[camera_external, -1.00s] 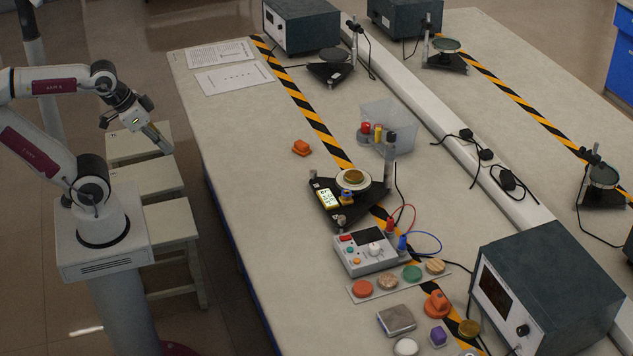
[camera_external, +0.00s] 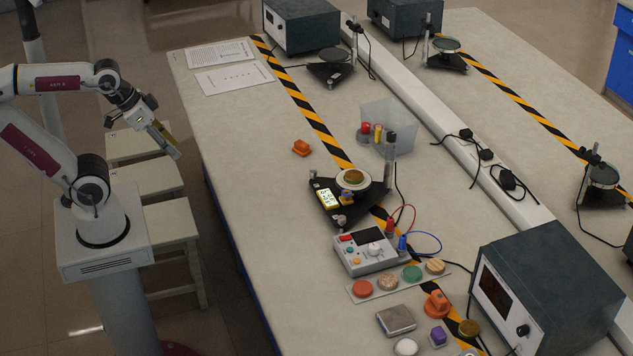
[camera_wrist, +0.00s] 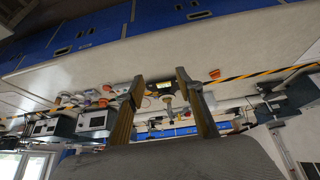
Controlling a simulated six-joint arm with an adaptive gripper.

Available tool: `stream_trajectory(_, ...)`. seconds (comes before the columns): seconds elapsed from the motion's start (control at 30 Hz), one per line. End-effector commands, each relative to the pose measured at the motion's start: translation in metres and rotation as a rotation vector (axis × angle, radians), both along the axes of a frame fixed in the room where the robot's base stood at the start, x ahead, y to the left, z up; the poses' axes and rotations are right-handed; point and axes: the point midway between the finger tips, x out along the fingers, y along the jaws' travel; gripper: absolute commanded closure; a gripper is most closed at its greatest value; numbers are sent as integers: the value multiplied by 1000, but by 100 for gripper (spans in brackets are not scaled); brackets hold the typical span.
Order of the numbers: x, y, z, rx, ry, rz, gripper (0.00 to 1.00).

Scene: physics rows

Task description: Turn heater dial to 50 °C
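A white control box (camera_external: 366,251) with a dark screen, coloured buttons and a pale round knob (camera_external: 374,248) sits on the near bench. Behind it, a black stand (camera_external: 326,216) carries a round plate with a gold disc (camera_external: 353,176), a lit yellow display (camera_external: 328,198) and a small yellow-and-blue knob (camera_external: 347,197). I cannot tell which knob is the heater dial, and no temperature is legible. My gripper (camera_external: 168,142) is left of the bench over the stools, far from both. In the wrist view my gripper (camera_wrist: 159,83) has its fingers apart, with nothing between them.
Several coloured discs (camera_external: 387,282), a metal block (camera_external: 397,320) and a large dark box (camera_external: 545,285) stand at the near right. An orange piece (camera_external: 302,148) and a clear bin (camera_external: 389,125) lie farther back. The bench's left side is largely clear.

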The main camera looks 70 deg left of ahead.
Motion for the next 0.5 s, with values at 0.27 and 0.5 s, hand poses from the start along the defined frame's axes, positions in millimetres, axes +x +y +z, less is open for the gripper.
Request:
stream_trajectory(0.27,54,-35,14,-72,-66,-66,64)
stream_trajectory(0.5,111,-74,26,-146,-141,-111,64)
